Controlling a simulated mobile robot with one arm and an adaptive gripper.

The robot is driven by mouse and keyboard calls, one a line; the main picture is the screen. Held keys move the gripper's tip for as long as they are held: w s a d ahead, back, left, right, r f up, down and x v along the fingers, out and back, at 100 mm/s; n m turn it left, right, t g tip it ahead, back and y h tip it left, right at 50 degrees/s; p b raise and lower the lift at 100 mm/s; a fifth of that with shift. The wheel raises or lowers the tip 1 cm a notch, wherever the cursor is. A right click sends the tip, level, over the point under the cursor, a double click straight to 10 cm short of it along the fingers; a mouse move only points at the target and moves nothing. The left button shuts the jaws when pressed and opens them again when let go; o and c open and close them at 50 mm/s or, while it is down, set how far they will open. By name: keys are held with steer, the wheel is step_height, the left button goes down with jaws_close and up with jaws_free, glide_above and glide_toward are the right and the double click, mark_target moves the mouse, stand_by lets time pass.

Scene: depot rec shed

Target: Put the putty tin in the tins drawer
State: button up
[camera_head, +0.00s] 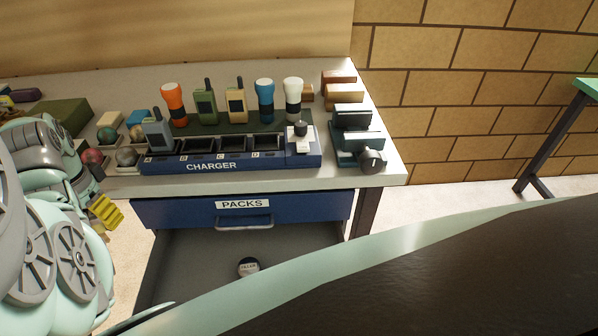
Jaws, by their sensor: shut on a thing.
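My gripper (105,211), with a yellow ridged finger pad, is at the left, in front of the bench edge and left of the drawers. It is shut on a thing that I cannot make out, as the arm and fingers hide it. Below the closed blue drawer marked PACKS (290,209), a lower drawer (190,262) with a grey floor stands pulled out. Its front and any label are out of sight. A small round tin (248,266) with a dark and white label, seemingly reading FILLER, lies in it. No tin marked putty is visible.
The bench top (385,176) holds a blue charger rack (215,165), torches and radios behind it, and dark green blocks (352,118) at the right. The open drawer's floor is mostly bare.

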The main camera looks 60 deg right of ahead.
steer(key=s+d+f+m+b, duration=0.25)
steer(key=s+f+b, duration=0.3)
steer(key=f, duration=0.35)
steer(key=s+d+f+m+b, duration=0.1)
steer(key=s+f+m+b, duration=0.25)
steer(key=s+f, duration=0.4)
steer(key=b, duration=0.4)
glide_above(190, 297)
steer(key=s, duration=0.1)
steer(key=shift+n, duration=0.4)
step_height(190, 297, down, 6)
steer(key=shift+s+f, duration=0.15)
steer(key=shift+f, duration=2.25)
steer(key=o, duration=1.3)
steer(key=shift+f, duration=0.1)
steer(key=shift+o, duration=0.2)
